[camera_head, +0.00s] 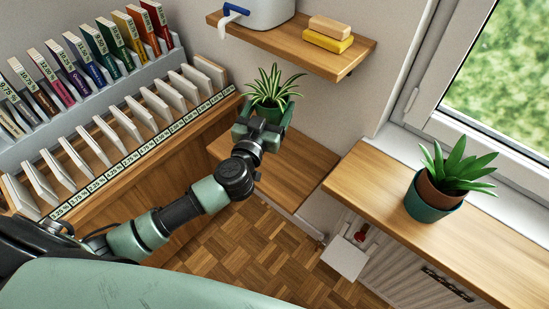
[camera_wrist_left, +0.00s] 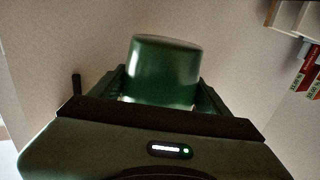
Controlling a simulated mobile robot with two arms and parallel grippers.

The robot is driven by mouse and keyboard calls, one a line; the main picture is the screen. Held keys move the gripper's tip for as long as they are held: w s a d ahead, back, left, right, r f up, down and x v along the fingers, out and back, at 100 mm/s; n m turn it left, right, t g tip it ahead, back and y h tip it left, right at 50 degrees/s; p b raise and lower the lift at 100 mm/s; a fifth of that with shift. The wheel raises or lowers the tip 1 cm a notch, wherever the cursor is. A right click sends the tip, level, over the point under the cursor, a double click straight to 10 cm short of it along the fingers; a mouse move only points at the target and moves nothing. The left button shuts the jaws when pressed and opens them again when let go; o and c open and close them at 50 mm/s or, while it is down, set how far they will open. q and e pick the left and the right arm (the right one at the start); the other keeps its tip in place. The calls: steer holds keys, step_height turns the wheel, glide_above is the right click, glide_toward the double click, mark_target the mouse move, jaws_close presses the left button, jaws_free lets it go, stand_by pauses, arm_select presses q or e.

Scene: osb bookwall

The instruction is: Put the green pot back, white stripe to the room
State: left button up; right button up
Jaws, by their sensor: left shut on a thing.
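The green pot (camera_head: 284,116) holds a spider plant with striped leaves, upright in the head view. My left gripper (camera_head: 262,130) is shut on it from the near side. In the left wrist view the green pot (camera_wrist_left: 163,68) sits between the fingers of my left gripper (camera_wrist_left: 160,98). A thin pale strip shows low on the pot there, partly hidden by the gripper; I cannot tell whether it is the white stripe. The pot appears above a low wooden shelf (camera_head: 300,163); the gap is not clear. My right gripper is not in view.
An upper shelf (camera_head: 358,56) with yellow and tan blocks (camera_head: 328,40) hangs behind the pot. A wooden sill (camera_head: 370,185) at the right bears a teal pot (camera_head: 430,206) with a leafy plant. Sample racks (camera_head: 130,155) line the left. The low shelf's right part is bare.

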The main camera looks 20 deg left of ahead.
arm_select(q)
steer(key=f+b, duration=0.2)
steer(key=f, duration=0.3)
steer(key=f+b, duration=0.3)
steer(key=f, duration=0.2)
steer(key=f+b, duration=0.3)
steer(key=f, duration=0.2)
steer(key=shift+w+f, duration=0.25)
steer(key=shift+f, duration=0.05)
step_height(320, 180, down, 4)
steer(key=b, duration=0.3)
steer(key=shift+f, duration=0.2)
steer(key=shift+r, duration=0.15)
steer(key=o, duration=1.8)
steer(key=shift+s+f, duration=0.1)
steer(key=shift+f, duration=0.1)
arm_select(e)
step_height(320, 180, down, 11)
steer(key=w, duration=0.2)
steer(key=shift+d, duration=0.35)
arm_select(q)
steer(key=shift+r, duration=0.1)
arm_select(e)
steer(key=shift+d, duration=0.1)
